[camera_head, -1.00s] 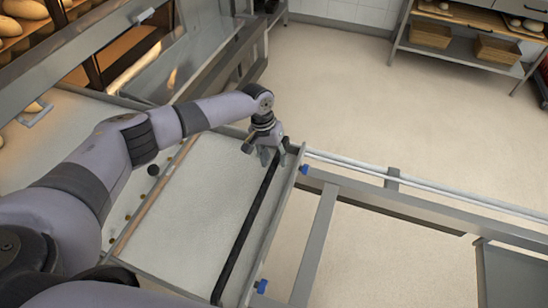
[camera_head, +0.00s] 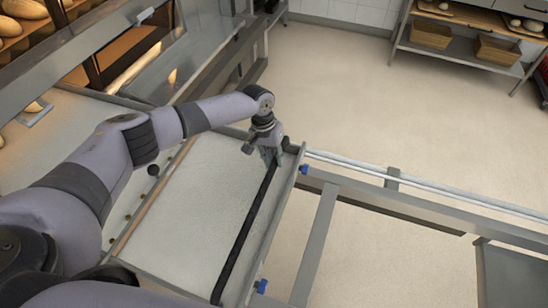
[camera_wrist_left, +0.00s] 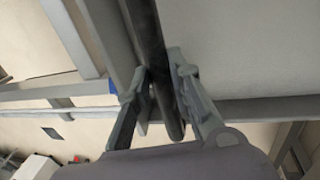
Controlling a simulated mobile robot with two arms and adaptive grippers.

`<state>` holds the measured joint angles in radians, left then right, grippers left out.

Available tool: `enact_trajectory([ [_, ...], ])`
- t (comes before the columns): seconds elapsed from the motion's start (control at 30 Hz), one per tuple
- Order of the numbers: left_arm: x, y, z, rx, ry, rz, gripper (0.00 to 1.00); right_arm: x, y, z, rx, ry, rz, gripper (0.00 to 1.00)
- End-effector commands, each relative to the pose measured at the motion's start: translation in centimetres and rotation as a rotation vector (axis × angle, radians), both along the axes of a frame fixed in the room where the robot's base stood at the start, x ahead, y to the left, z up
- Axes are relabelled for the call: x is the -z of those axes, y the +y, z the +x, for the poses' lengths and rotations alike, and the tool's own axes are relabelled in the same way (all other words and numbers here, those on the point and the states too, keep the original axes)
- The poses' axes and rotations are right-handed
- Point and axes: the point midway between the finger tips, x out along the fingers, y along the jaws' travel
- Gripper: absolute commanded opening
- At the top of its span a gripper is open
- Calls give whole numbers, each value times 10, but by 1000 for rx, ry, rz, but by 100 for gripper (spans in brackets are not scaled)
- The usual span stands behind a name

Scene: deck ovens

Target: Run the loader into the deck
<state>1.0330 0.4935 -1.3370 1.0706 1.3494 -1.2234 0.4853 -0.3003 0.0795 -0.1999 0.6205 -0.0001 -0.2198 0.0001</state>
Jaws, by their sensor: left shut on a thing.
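The loader (camera_head: 196,208) is a flat pale cloth bed in a grey metal frame, lying in front of the oven deck. A black bar (camera_head: 243,238) runs along its right edge. My left gripper (camera_head: 272,158) is at the far end of this bar and is shut on it. In the left wrist view the two fingers (camera_wrist_left: 162,95) stand on either side of the dark bar (camera_wrist_left: 150,40). The oven deck (camera_head: 85,112) is at the upper left, with a pale surface. My right gripper is not in view.
Metal rails (camera_head: 420,205) run from the loader to the right. Blue clips (camera_head: 304,169) sit on the frame. Loaves (camera_head: 25,10) show in the oven at the top left. A shelf with baskets (camera_head: 431,34) stands at the back right. The floor between is clear.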

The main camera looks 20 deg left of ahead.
Motion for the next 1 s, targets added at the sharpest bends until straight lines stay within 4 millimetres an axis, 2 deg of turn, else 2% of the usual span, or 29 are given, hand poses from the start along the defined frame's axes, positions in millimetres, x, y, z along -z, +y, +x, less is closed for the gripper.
enact_trajectory([
  [0.43,-1,3,1,-2,-1,1,0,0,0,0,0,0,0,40],
  [0.7,-1,48,3,-8,-1,7,0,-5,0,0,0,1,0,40],
  [1.0,-1,55,3,-5,-3,10,0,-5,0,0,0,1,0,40],
])
